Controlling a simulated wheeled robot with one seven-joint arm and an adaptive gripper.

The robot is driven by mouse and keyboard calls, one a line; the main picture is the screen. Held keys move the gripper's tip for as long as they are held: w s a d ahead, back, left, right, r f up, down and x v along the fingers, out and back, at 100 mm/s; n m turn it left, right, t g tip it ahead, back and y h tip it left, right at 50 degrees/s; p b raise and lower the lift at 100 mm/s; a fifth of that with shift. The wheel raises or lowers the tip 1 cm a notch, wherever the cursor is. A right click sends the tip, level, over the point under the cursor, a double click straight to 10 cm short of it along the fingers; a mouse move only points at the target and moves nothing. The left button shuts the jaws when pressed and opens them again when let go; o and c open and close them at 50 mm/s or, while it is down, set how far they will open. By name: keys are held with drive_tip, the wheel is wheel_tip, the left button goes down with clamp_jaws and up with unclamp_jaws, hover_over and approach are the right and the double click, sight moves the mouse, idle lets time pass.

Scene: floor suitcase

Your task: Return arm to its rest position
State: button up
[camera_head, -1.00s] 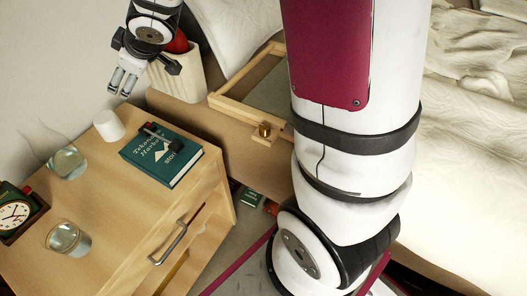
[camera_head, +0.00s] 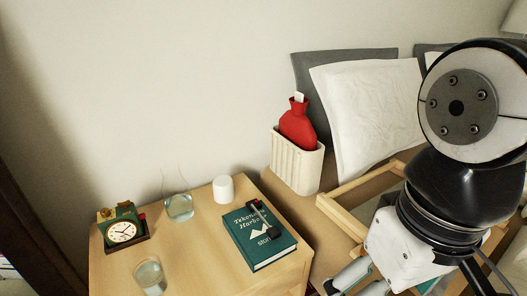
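My gripper (camera_head: 358,284) is at the bottom edge, right of the nightstand, at the end of my bent arm. Two grey fingers show with a gap between them and nothing visible in the gap. Their tips are close to the lower edge and partly cut off. The arm's large round joint fills the right side of the view, in front of the bed.
The nightstand (camera_head: 215,268) holds a green book (camera_head: 262,245) with a dark object on it, a white cup (camera_head: 223,189), glasses (camera_head: 179,207) and a clock (camera_head: 122,232). Behind stand a cream basket (camera_head: 298,165) with a red hot-water bottle (camera_head: 298,125), a wooden frame (camera_head: 338,216) and pillows (camera_head: 365,110).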

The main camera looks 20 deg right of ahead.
drive_tip(key=shift+s+a, duration=0.15)
drive_tip(key=shift+s, duration=0.2)
idle(0.6)
wheel_tip(320, 180, up, 29)
drive_tip(key=t+p, duration=0.3)
drive_tip(key=p, duration=2.4)
drive_tip(key=shift+d+t, duration=0.3)
drive_tip(key=shift+t, duration=0.1)
